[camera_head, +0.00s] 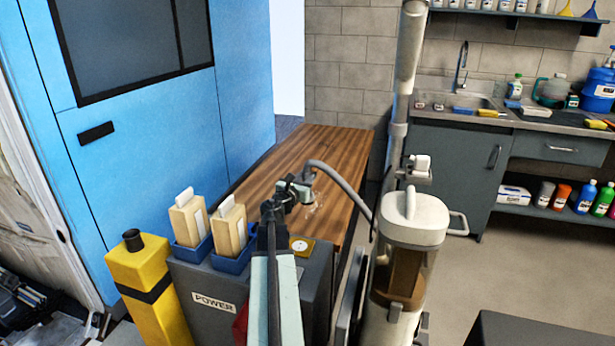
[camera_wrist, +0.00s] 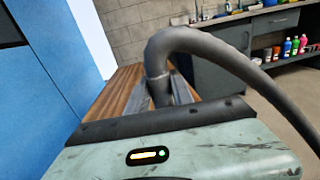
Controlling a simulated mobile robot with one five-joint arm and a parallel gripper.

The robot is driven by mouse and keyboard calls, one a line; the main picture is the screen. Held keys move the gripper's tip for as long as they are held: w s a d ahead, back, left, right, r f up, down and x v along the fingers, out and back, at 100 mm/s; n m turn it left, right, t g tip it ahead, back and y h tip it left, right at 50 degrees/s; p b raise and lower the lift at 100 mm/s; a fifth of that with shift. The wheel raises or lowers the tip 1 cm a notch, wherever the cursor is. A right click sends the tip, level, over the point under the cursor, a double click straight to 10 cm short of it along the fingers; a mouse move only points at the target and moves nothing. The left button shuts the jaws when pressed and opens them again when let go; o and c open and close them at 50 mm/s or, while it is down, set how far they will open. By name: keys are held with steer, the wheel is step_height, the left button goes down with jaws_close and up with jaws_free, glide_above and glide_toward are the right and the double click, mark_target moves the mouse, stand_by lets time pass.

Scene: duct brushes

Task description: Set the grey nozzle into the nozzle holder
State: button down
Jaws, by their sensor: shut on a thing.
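My gripper (camera_head: 299,189) is shut on the end of a grey hose, over the wooden bench top. In the wrist view, the grey nozzle (camera_wrist: 158,88) at the hose end stands between the two fingers of my gripper (camera_wrist: 160,94). The fingers and the cover in front hide its lower part. The grey hose (camera_head: 345,182) arches up and then down to the right.
Two tan brushes (camera_head: 187,217) stand in blue holders on the grey POWER cabinet (camera_head: 216,302). A yellow post (camera_head: 149,282) is at left. A clear-bodied canister (camera_head: 405,262) stands right of my arm. The wooden bench (camera_head: 262,185) is mostly clear. A blue wall unit (camera_head: 160,110) borders it.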

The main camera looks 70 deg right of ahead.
steer(key=shift+r+p, duration=2.2)
steer(key=shift+r, duration=0.15)
steer(key=shift+r, duration=0.1)
step_height(320, 180, up, 22)
steer(key=p, duration=2.2)
